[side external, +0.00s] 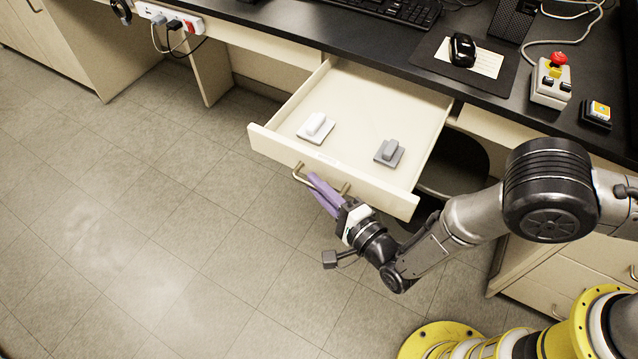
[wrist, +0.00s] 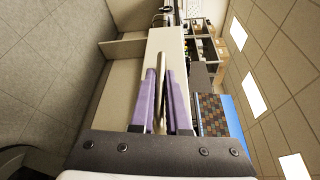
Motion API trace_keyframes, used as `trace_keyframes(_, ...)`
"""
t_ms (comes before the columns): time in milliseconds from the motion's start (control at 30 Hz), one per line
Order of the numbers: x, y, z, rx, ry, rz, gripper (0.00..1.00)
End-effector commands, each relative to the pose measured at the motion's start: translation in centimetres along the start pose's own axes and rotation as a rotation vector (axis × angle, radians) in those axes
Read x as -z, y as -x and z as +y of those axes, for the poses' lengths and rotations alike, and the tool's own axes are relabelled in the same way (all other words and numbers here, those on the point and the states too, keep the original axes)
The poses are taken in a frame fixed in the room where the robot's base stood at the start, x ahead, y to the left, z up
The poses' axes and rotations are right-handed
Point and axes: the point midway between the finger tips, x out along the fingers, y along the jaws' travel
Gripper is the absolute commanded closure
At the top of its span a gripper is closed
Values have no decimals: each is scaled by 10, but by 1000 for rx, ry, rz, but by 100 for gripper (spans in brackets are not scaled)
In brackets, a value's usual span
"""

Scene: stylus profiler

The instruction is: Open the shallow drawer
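The shallow drawer (side external: 375,102) is pulled well out from under the black desk in the side external view. Its cream front panel (side external: 388,194) carries a metal bar handle (side external: 298,172). Two small blocks, one white (side external: 316,127) and one grey (side external: 389,152), sit inside it. My gripper (side external: 316,184) with purple fingers is at the handle, in front of the drawer panel. In the wrist view, the two purple fingers (wrist: 161,90) stand on either side of the handle bar (wrist: 159,95), with narrow gaps visible. Whether they touch the bar farther in is unclear.
The black desk top (side external: 340,42) holds a mouse (side external: 462,50), a keyboard (side external: 400,8) and a control box with a red button (side external: 551,80). A power strip (side external: 170,18) sits at the desk's left edge. Open tiled floor (side external: 150,230) lies in front of the drawer.

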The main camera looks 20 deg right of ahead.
Motion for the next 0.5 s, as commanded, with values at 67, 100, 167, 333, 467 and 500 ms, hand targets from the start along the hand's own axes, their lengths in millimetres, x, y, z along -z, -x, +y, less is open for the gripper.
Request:
trace_keyframes(67, 0, 0, 1, -2, 1, 0, 74)
trace_keyframes(100, 0, 0, 0, -2, 0, 0, 67)
trace_keyframes(167, 0, 0, 0, -1, 0, 0, 56)
trace_keyframes(333, 0, 0, 0, -1, 0, -1, 56)
trace_keyframes(467, 0, 1, 0, -1, 0, -1, 56)
trace_keyframes(500, 0, 3, 0, -1, 0, -1, 56)
